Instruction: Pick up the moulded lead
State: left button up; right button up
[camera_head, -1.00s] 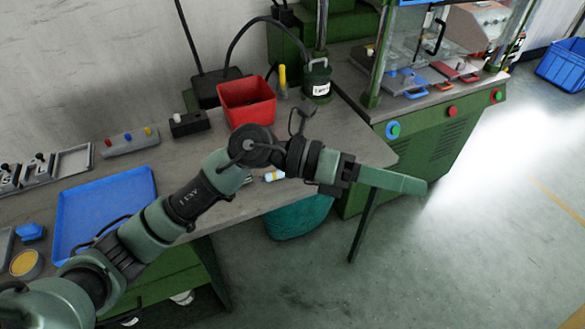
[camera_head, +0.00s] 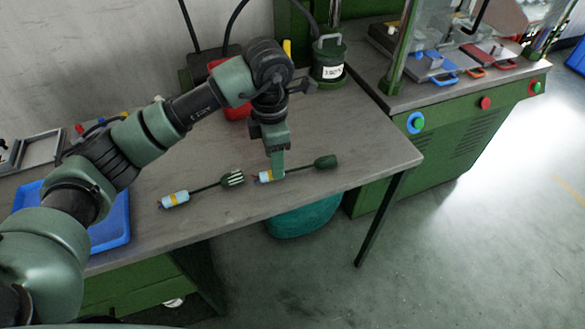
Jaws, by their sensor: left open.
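Two leads lie on the grey workbench (camera_head: 340,140). The right lead (camera_head: 300,170) has a white, yellow and blue end at its left and a smooth dark green moulded end (camera_head: 325,162) at its right, joined by a thin dark cable. The left lead (camera_head: 205,188) has a similar light blue and white end (camera_head: 174,199) and a ribbed dark green end (camera_head: 232,179). My left gripper (camera_head: 277,175) is open and points down at the right lead, beside its coloured end. Its fingers hide part of this lead; I cannot tell whether they touch it. My right gripper is out of view.
A blue tray (camera_head: 112,228) is at the left, partly behind my arm. A red bin (camera_head: 236,108) stands behind my arm, and a green weight-like canister (camera_head: 328,62) is right of it. A green machine (camera_head: 450,135) is at the right. The bench's right end is clear.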

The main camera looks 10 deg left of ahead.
aim_at(298, 169)
pick_arm(q)
jog(key=f, duration=0.4)
jog(key=shift+w+f+p, duration=0.2)
jog(key=shift+f+p, duration=0.05)
jog(key=shift+p, duration=0.05)
jog(key=shift+c, duration=0.6)
grip_shut()
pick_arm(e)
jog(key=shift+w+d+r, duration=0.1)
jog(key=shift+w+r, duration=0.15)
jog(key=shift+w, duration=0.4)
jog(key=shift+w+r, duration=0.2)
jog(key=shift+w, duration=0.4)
pick_arm(q)
jog(key=shift+r, duration=0.1)
